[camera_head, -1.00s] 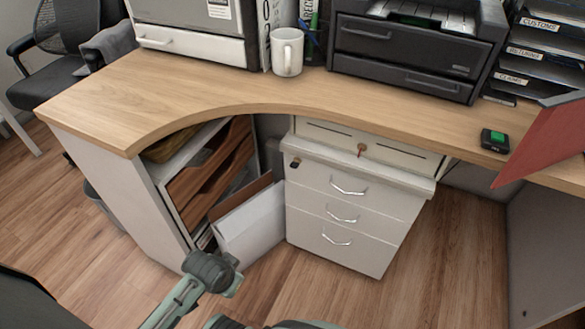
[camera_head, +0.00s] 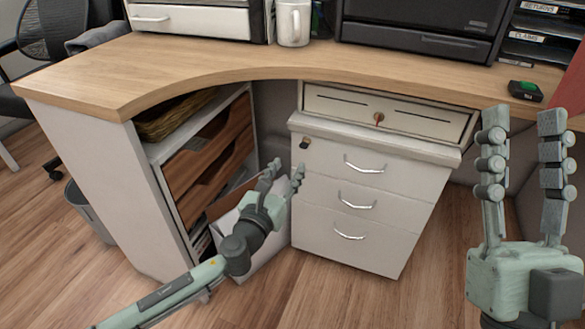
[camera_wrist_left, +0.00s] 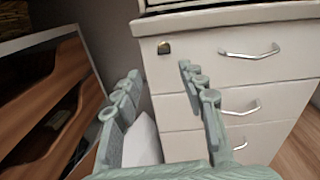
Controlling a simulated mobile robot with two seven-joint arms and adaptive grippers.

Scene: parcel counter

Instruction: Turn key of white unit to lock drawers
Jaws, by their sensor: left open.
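The white drawer unit (camera_head: 370,225) stands under the desk with several silver handles. Its dark key or lock (camera_head: 304,143) is at the upper left of the top drawer front; in the left wrist view this lock (camera_wrist_left: 163,47) shows brassy and dark, just beyond the fingertips. My left gripper (camera_head: 286,170) is open and empty, below and slightly left of the lock, apart from it. In the left wrist view its fingers (camera_wrist_left: 158,71) spread below the lock. My right gripper (camera_head: 523,116) is open and empty, raised at the right.
A shallow desk drawer (camera_head: 430,122) above the unit has its own key (camera_head: 378,118). A white box (camera_head: 262,262) stands left of the unit, beside the brown shelves (camera_head: 205,165). The desk edge (camera_head: 190,88) overhangs. Floor in front is clear.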

